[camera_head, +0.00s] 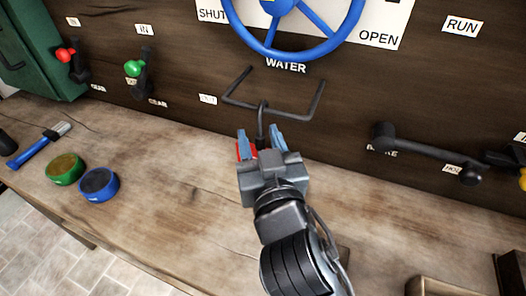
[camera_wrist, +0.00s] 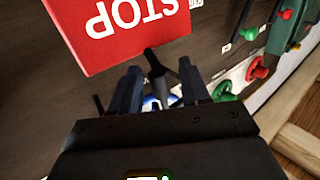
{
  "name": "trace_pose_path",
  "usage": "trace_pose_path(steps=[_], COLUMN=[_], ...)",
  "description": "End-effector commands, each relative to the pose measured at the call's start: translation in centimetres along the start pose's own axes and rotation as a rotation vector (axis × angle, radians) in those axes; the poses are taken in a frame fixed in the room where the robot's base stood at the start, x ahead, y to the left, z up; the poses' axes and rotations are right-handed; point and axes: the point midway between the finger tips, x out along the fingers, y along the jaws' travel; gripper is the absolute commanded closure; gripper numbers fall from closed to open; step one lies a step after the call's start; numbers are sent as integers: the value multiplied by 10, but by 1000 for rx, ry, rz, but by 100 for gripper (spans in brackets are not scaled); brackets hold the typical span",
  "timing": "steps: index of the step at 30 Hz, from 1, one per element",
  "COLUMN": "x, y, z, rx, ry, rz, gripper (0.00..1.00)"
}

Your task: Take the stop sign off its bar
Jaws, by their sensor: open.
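The stop sign (camera_wrist: 125,30) is red with white letters and appears upside down in the wrist view, just beyond my fingers. In the head view only a small red part (camera_head: 245,151) shows beside my gripper, which hides the rest. A dark hook (camera_head: 261,124) rises from there to the black bar (camera_head: 292,111) on the wooden wall. My gripper (camera_head: 262,143) is open below the bar. In the wrist view its two fingers (camera_wrist: 157,88) stand on either side of the dark hook stem (camera_wrist: 154,63), with gaps; contact cannot be told.
A blue handwheel (camera_head: 300,45) is above the bar. Red (camera_head: 64,55) and green (camera_head: 133,68) levers are at left, a black crank handle (camera_head: 430,150) at right. A brush (camera_head: 38,145) and green (camera_head: 65,168) and blue (camera_head: 98,184) round tins lie on the bench.

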Motion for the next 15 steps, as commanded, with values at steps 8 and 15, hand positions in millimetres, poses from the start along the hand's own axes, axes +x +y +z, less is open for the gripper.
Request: trace_pose_path(steps=[8, 15], x=[0, 0], y=[0, 0], z=[0, 0], rx=[0, 0], ry=[0, 0], rz=[0, 0], gripper=[64, 87])
